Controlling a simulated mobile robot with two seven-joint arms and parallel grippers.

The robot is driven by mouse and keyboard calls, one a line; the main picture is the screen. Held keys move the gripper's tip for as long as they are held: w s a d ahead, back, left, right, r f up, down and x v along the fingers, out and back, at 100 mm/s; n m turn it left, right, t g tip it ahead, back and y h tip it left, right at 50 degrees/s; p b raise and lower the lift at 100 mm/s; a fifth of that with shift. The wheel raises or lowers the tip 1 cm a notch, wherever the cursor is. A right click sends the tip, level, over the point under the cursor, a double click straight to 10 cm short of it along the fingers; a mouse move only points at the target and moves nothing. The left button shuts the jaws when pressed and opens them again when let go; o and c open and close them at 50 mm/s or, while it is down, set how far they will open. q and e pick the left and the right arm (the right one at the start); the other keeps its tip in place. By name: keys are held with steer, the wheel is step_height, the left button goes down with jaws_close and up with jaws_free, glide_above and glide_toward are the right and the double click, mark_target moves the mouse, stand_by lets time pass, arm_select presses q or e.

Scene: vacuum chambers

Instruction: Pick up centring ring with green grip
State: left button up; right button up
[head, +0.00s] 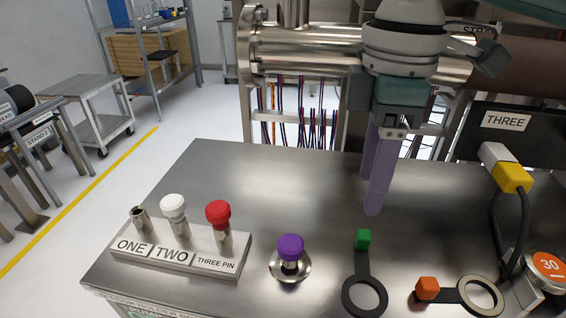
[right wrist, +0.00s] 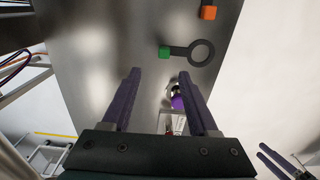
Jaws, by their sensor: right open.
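The centring ring with the green grip (head: 362,265) lies flat on the steel bench top, its green block toward the back and its dark ring at the front edge of the head view. In the right wrist view the same ring (right wrist: 181,51) lies beyond the fingertips, green block on the left. My right gripper (head: 374,196) is open and empty, pointing down above the bench behind the green block; it also shows in the right wrist view (right wrist: 159,74). A second gripper, seemingly my left (right wrist: 277,161), shows small at that view's lower right corner; its opening is unclear.
A ring with an orange grip (head: 428,289) lies to the right. A purple-capped piece (head: 291,247) stands to the left. A labelled block (head: 180,251) holds several upright posts. A yellow connector (head: 512,177) and cable are at the right. The bench middle is clear.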

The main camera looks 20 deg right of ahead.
mark_target(360, 233)
steer(key=f, duration=0.7)
steer(key=shift+s+a, duration=0.1)
steer(key=shift+s, duration=0.3)
steer(key=shift+w+f+b, duration=0.1)
steer(key=shift+f+b, duration=0.2)
steer(key=shift+f, duration=0.2)
jaws_close()
